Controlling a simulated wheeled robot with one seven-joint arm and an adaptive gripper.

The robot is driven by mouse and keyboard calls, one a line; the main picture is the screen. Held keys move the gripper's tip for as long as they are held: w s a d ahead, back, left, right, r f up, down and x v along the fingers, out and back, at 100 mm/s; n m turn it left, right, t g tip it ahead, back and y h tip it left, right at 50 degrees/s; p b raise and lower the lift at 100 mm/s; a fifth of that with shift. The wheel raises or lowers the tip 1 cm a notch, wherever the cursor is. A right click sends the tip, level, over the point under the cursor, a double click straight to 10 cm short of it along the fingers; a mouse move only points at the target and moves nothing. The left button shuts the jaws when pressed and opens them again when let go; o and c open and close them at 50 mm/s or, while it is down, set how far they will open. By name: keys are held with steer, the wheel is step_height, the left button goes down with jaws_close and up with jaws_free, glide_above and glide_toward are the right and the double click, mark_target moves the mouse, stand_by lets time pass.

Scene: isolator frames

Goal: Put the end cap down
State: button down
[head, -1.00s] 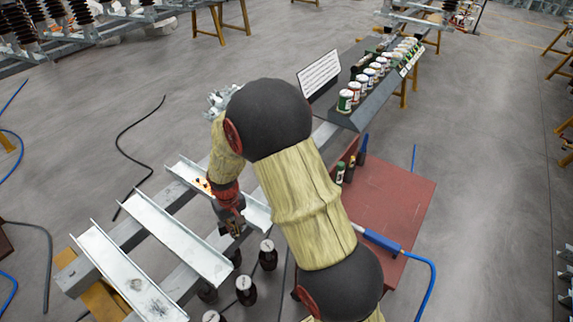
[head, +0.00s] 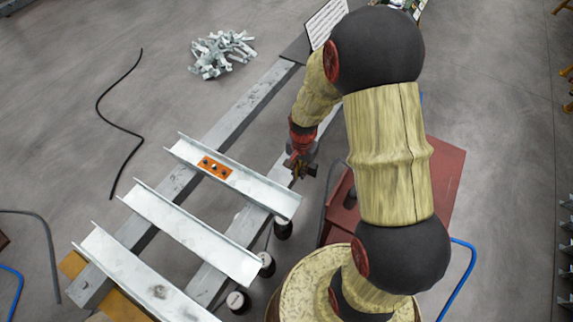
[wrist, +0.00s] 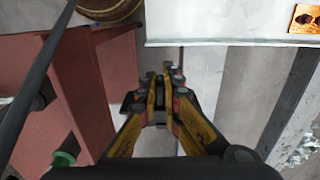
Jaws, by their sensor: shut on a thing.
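My gripper (head: 300,168) is shut in the head view, just beyond the farthest steel channel (head: 262,190), above the grey beam. In the wrist view, its yellow and dark fingers (wrist: 160,84) close on a small dark grey piece, apparently the end cap. The fingers hide most of it, so its shape is unclear. In the wrist view, the grey beam and floor lie below the fingertips, with the channel (wrist: 230,42) ahead.
A dark red table (head: 442,180) stands right of the gripper and shows at left in the wrist view (wrist: 85,95). An orange plate (head: 215,168) lies on the farthest channel. Insulators (head: 283,228) stand below the channels. Metal pieces (head: 220,54) are heaped on the floor.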

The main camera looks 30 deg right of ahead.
steer(key=w+f+b, duration=0.2)
steer(key=w+f, duration=0.2)
steer(key=w, duration=0.4)
glide_above(285, 170)
step_height(285, 170, down, 5)
steer(key=shift+b, duration=0.4)
steer(key=shift+w+f, duration=0.15)
steer(key=shift+f, duration=0.25)
steer(key=shift+f+b, duration=0.5)
steer(key=shift+f, duration=0.75)
steer(key=shift+f, duration=0.1)
steer(key=shift+f, duration=0.15)
steer(key=c, duration=2)
jaws_free()
